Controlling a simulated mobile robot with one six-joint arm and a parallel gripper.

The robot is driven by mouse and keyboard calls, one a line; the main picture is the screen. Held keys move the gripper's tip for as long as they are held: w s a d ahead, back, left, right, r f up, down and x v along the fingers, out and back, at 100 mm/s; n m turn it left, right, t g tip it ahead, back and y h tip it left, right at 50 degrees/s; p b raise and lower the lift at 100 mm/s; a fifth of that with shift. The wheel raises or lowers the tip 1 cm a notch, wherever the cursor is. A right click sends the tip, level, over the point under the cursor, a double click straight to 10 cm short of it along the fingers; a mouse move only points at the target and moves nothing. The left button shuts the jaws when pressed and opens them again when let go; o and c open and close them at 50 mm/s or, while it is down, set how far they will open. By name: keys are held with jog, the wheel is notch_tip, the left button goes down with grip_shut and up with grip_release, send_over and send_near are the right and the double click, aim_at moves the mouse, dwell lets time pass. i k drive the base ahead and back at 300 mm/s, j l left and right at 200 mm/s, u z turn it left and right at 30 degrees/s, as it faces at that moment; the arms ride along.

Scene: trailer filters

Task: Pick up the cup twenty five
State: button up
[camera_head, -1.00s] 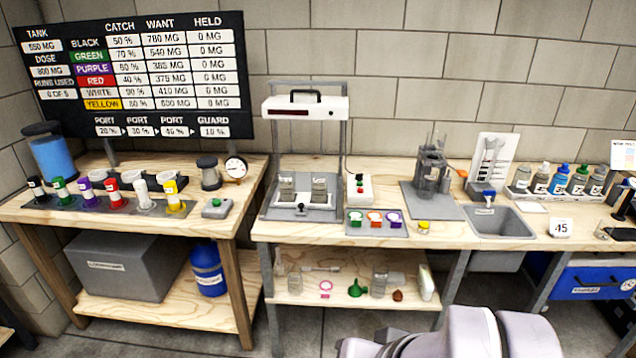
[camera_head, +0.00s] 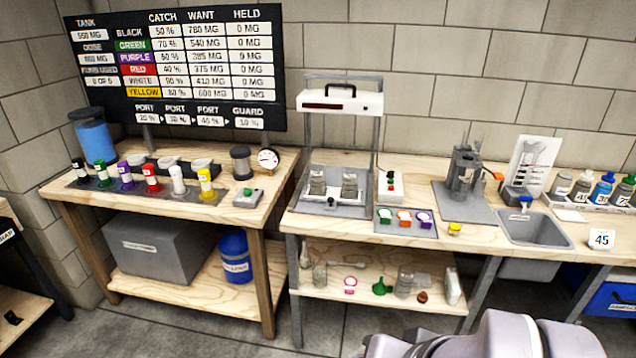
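I cannot make out any cup marked twenty five. Small labelled bottles with numbers too small to read surely stand in a rack at the right: a white-capped bottle (camera_head: 583,188), a blue-capped bottle (camera_head: 603,190) and a green-capped bottle (camera_head: 626,192), partly cut off by the picture edge. Two clear jars, a left jar (camera_head: 317,183) and a right jar (camera_head: 350,187), stand in the grey press-like stand on the middle bench. My arm shows at the bottom right. My gripper is not in view.
A grey tray (camera_head: 384,232) holds green, orange and purple rings. The left bench carries several coloured cylinders, a gauge (camera_head: 268,159) and a blue tank (camera_head: 94,140). The floor in front is clear.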

aim_at(455, 227)
jog(key=i+j+z, duration=0.2)
jog(key=z, duration=0.2)
jog(key=i+j+z, duration=0.85)
jog(key=j+z, duration=0.3)
jog(key=i+j+z, duration=0.15)
jog(key=j+z, duration=0.6)
jog(key=i+j, duration=0.05)
jog(key=j, duration=0.05)
